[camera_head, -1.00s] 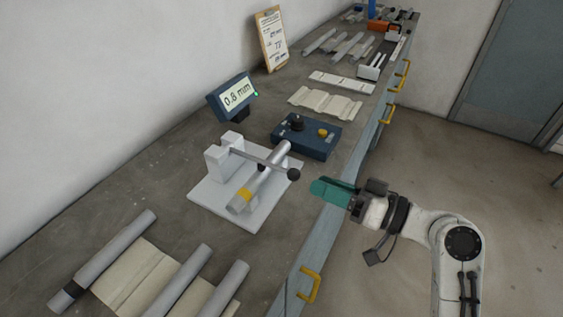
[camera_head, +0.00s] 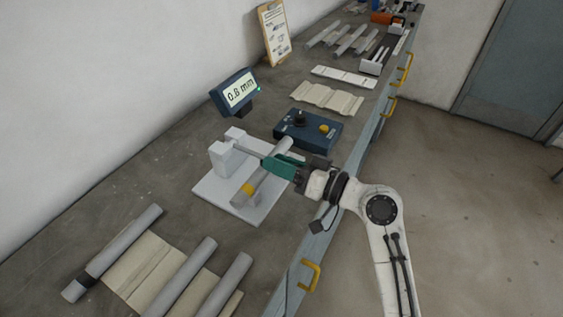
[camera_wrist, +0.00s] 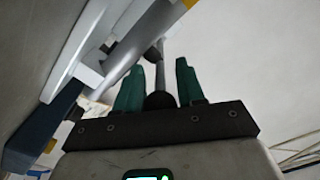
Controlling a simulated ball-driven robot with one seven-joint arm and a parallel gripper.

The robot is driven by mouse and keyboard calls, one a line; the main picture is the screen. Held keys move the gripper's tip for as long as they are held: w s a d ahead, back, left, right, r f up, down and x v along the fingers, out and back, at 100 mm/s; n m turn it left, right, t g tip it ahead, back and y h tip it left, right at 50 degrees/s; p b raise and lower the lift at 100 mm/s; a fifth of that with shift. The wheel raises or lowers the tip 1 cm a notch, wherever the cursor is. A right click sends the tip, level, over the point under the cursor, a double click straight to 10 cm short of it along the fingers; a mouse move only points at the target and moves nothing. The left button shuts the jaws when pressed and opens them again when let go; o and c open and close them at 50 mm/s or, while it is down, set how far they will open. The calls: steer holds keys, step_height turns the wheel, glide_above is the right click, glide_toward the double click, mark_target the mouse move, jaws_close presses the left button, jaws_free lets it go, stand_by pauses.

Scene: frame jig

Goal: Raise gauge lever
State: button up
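The gauge jig is a pale base plate (camera_head: 212,190) with an upright block (camera_head: 226,158) and a grey tube (camera_head: 265,181) with a yellow band lying on it. The grey lever (camera_head: 250,145) runs from the block over the tube; its knob end is hidden by my gripper in the head view. My gripper (camera_head: 279,165), with green fingers, is at the lever's free end. In the wrist view, the black knob (camera_wrist: 158,100) and lever rod (camera_wrist: 160,72) lie between the fingers of my gripper (camera_wrist: 159,78). Whether the fingers press the knob is unclear.
A display (camera_head: 236,92) reading 0.8 mm stands behind the jig. A blue control box (camera_head: 308,131) with knobs is close beyond my gripper. Several loose tubes (camera_head: 118,252) lie at the near left of the bench. Floor space is free to the right.

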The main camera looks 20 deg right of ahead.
jaws_close()
stand_by(0.3)
